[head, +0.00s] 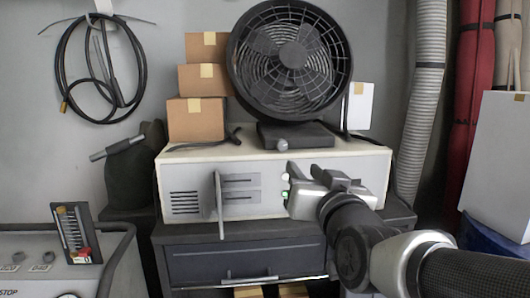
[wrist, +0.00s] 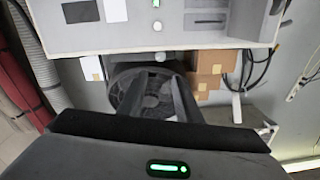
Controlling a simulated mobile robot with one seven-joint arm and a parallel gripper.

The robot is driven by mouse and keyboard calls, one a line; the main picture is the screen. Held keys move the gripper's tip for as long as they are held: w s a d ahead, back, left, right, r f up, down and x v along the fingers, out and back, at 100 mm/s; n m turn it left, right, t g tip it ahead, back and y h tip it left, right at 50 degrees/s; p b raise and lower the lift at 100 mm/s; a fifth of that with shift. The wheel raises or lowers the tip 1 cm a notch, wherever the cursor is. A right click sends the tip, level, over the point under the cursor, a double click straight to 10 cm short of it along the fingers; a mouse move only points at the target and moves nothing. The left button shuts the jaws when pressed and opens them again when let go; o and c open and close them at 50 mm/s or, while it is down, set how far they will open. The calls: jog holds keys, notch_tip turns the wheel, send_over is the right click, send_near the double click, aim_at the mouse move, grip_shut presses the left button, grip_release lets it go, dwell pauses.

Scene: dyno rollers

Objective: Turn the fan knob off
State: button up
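A large black fan (head: 290,60) stands on a white cabinet (head: 345,168). A small round grey knob (head: 282,146) sits at the front of its dark base (head: 310,135). In the wrist view, which is upside down, the fan (wrist: 150,92) is partly covered by dark parts in front of it, and the knob (wrist: 160,57) shows near the cabinet edge. My gripper (head: 292,188) is in front of the cabinet's front panel, below and slightly right of the knob, apart from it. Its fingertips are hard to make out, so its opening is unclear.
Small lights, one green (head: 285,195), are on the cabinet front beside a panel with a projecting plate (head: 218,205). Stacked cardboard boxes (head: 196,120) stand left of the fan, and a white card (head: 359,106) stands right. A dark drawer unit (head: 245,265) is below.

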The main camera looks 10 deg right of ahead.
jog(key=w+p, duration=0.1)
jog(key=p, duration=1.2)
send_near(283, 145)
jog(key=w, duration=0.8)
jog(key=shift+w+a, duration=0.1)
jog(key=shift+a, duration=0.05)
